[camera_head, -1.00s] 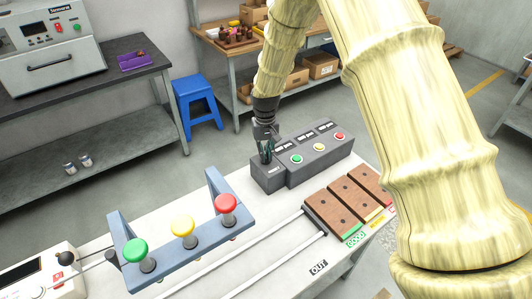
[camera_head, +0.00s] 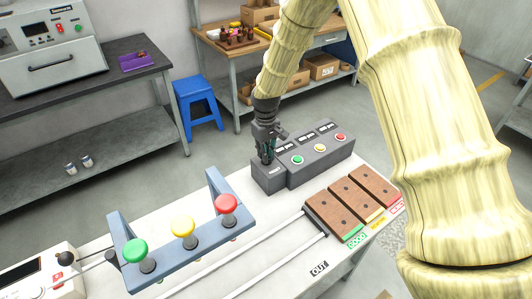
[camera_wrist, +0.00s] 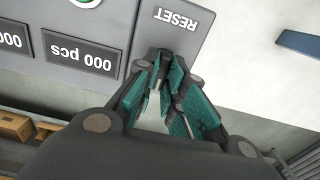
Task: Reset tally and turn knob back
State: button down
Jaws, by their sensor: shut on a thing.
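The grey tally box (camera_head: 312,168) stands at the far end of the white bench, with green, yellow and red buttons below its small displays. A lower RESET section (camera_head: 270,183) forms its left end; the RESET label (camera_wrist: 178,18) also shows in the wrist view. Two displays (camera_wrist: 80,51) there read 000 pcs. My gripper (camera_head: 266,157) points down onto the RESET section. In the wrist view, its teal-padded fingers (camera_wrist: 164,62) close together beside the label, shut on the reset knob, which the fingers hide almost wholly.
A blue-grey stand (camera_head: 205,238) with green, yellow and red mushroom knobs is at the front left of the bench. White rails run along the bench. A blue stool (camera_head: 197,95) stands behind.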

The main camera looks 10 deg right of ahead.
jog(key=c, duration=1.5)
grip_release()
notch_tip(320, 180, up, 12)
